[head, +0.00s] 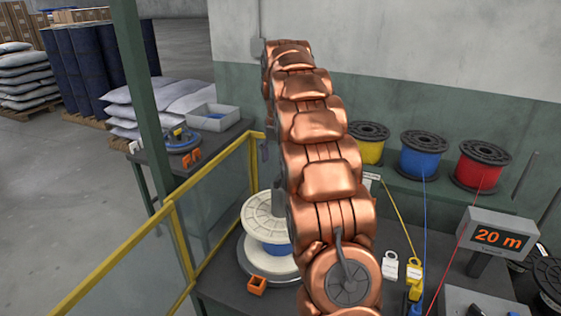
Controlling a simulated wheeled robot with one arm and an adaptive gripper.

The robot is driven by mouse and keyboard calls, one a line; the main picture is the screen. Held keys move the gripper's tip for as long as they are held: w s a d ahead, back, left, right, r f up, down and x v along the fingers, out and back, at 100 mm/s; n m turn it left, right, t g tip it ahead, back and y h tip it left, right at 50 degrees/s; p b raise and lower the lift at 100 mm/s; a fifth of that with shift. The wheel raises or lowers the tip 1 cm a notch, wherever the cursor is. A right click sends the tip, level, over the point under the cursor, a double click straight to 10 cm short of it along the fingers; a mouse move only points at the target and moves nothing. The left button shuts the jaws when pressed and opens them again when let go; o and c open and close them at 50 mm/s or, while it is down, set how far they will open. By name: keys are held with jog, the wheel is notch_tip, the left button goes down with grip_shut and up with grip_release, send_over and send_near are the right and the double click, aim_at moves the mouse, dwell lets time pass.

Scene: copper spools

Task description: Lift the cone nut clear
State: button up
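I cannot make out the cone nut in the head view. A white spool (262,224) with blue winding stands on a round pale turntable (252,270) on the dark bench. A grey upright piece (277,203) shows above the spool, right against my arm's edge. I cannot tell whether it is a spindle, part of the nut or part of my gripper. My copper arm runs up the middle of the view and covers the right side of the spool. My gripper's fingers do not show.
A yellow rail fence (168,215) stands left of the bench. An orange square piece (257,285) lies in front of the turntable. Yellow (369,140), blue (421,155) and red (480,166) spools sit on the back shelf. A display (497,237) reads "20 m" at right.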

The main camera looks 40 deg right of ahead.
aim_at(281, 175)
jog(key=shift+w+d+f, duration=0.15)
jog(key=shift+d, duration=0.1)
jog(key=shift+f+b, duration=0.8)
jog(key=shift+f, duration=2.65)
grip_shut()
